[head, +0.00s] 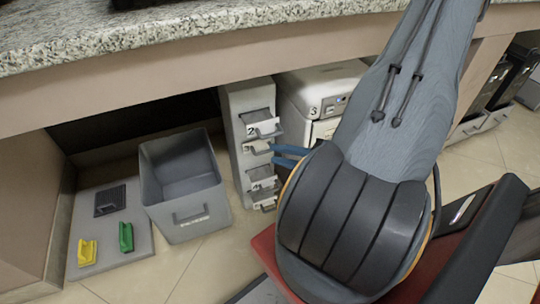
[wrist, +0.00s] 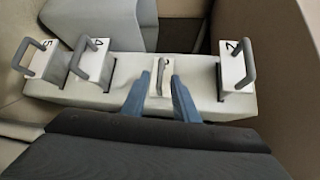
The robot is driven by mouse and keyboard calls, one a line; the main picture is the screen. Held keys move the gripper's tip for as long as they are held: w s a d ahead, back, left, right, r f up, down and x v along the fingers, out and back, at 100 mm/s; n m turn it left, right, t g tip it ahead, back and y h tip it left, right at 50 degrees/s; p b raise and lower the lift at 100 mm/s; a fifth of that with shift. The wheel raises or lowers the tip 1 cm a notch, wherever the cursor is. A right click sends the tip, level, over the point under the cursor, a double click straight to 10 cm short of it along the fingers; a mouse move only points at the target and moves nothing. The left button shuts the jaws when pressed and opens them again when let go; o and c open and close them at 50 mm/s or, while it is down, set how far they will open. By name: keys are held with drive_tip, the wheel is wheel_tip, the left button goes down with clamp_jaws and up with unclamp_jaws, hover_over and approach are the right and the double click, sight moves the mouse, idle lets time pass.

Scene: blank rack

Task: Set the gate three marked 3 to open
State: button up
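A pale upright rack (head: 234,120) carries a column of gates with handles. Gate three (head: 258,147) sits below the gate marked 2 (head: 262,122). My gripper (head: 275,155) has its blue fingers reaching to gate three from the right. In the wrist view, gate three's handle (wrist: 160,70) shows between the tips of my gripper (wrist: 160,83). The fingers are apart, one on each side, and I see no grip on the handle. Gate three looks narrower there than its neighbours, whose grey handles stand out. Its number is hard to read in that view.
Gate 2 (wrist: 235,68) lies right of gate three in the wrist view; gates 4 (wrist: 92,62) and 5 (wrist: 42,58) lie left. A grey bin (head: 185,212) stands left of the rack and a white machine (head: 318,85) right. A granite counter (head: 150,30) overhangs.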

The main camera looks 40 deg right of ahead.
sight(254, 140)
drive_tip(key=shift+b+x, duration=0.45)
drive_tip(key=shift+x, duration=1.25)
clamp_jaws()
